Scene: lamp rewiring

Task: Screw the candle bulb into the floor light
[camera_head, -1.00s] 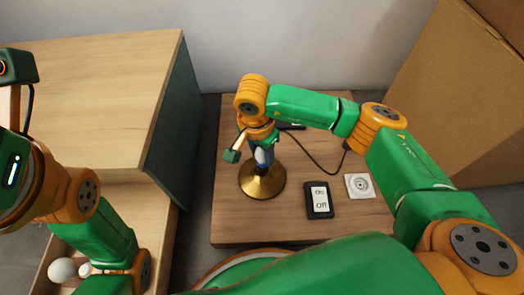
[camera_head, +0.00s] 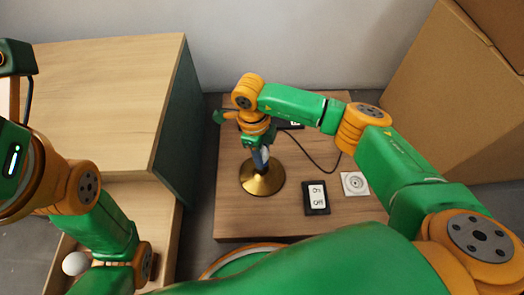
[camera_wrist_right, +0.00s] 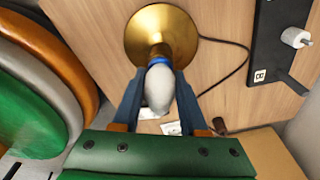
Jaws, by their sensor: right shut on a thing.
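The floor light's round brass base (camera_head: 262,178) stands on a wooden board, and it also shows in the right wrist view (camera_wrist_right: 140,40). The white candle bulb (camera_wrist_right: 158,88) is upright over the blue ring of its socket (camera_wrist_right: 158,60). My right gripper (camera_head: 260,150) is above the light, and in its wrist view its two blue-grey fingers (camera_wrist_right: 160,85) lie either side of the bulb, shut on it. The bulb's lower end is hidden, so I cannot tell how deep it sits. My left arm reaches down at the left, with its gripper out of sight.
A white round bulb (camera_head: 75,263) lies in the open drawer at lower left. A black switch panel (camera_head: 317,198) and a white socket plate (camera_head: 354,184) lie right of the light. A wooden cabinet (camera_head: 90,90) and a cardboard box (camera_head: 455,90) flank the board.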

